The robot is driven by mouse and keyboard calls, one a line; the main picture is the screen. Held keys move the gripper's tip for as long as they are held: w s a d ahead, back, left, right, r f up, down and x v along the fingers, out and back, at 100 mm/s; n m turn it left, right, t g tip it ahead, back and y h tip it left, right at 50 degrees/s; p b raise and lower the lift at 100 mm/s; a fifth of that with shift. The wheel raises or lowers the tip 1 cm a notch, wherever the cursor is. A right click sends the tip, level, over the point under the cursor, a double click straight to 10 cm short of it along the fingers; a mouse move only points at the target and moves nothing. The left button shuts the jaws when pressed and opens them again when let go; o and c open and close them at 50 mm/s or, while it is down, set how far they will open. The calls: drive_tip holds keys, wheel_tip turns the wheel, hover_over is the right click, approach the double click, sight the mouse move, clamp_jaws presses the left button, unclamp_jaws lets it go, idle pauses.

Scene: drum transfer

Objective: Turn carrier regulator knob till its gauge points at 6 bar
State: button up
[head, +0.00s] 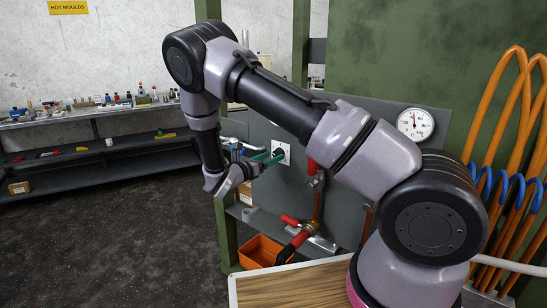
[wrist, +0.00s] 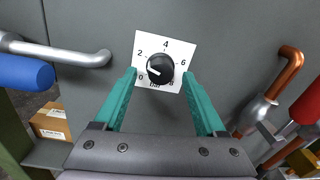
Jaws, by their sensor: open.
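The regulator knob (wrist: 160,68) is black and round, on a white square scale plate (wrist: 178,48) marked 0, 2, 4, 6, 8 and bar. Its white mark points left, between 0 and 2. My gripper (wrist: 160,74) is open, with one teal finger on each side of the knob; I cannot tell whether they touch it. In the head view my gripper (head: 272,158) is at the grey panel, and its fingers partly hide the plate (head: 285,148). A round white gauge (head: 415,124) is on the panel at the right; its needle points about straight up, and its figures are too small to read.
A bent metal handle (wrist: 70,55) with a blue grip (wrist: 22,73) is left of the knob. A copper pipe (wrist: 285,72) and red-handled valve (wrist: 308,100) are at right. Below are an orange bin (head: 262,250) and a wooden-topped surface (head: 300,284). Orange hoses (head: 510,110) hang far right.

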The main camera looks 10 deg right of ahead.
drive_tip(key=shift+x, duration=0.85)
clamp_jaws()
